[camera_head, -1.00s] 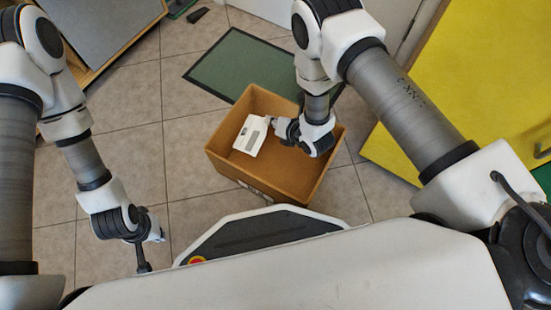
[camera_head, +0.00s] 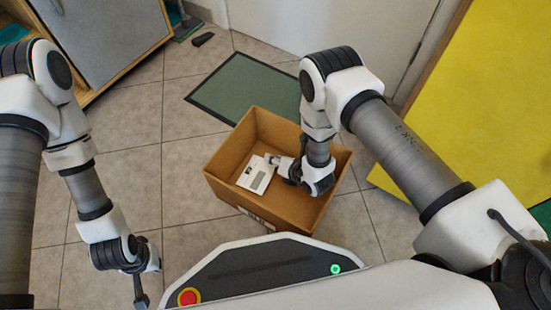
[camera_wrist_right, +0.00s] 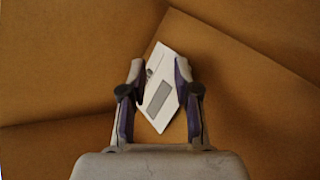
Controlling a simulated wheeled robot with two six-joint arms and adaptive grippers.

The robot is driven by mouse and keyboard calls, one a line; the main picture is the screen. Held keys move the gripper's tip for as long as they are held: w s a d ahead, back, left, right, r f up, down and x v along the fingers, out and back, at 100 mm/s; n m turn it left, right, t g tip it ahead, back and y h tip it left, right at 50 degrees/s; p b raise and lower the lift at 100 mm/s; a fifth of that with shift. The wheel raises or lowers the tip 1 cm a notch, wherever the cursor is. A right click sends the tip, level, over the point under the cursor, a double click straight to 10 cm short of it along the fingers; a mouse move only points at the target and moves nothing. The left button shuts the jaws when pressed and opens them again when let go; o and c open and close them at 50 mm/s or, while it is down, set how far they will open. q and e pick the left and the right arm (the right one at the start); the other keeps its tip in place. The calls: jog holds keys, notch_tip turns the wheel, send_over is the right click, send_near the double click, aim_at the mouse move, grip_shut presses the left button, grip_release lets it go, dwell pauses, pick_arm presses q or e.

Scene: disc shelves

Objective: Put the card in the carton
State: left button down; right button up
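The card (camera_head: 256,175) is a white, flat rectangle with a grey patch, inside the brown open-topped carton (camera_head: 231,196) toward its left side. My right gripper (camera_head: 275,160) reaches down into the carton at the card's right edge. In the right wrist view its two fingers (camera_wrist_right: 160,80) stand wide apart, with the card (camera_wrist_right: 160,90) tilted in the gap and partly behind the right finger. Whether the card touches a finger or rests fully on the floor is unclear. My left gripper (camera_head: 141,297) hangs left of the carton, low in the head view, its opening not discernible.
A dark-bordered green mat (camera_head: 250,88) lies on the tiled floor behind the carton. A yellow panel (camera_head: 470,120) stands at the right and a grey cabinet (camera_head: 105,35) at the upper left. The tiles left of the carton are clear.

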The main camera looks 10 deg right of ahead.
jog(key=shift+r, duration=0.2)
jog(key=p+v, duration=0.4)
jog(key=v, duration=0.3)
jog(key=shift+s+p, duration=0.2)
jog(key=shift+p, duration=0.15)
jog(key=shift+d+r, duration=0.15)
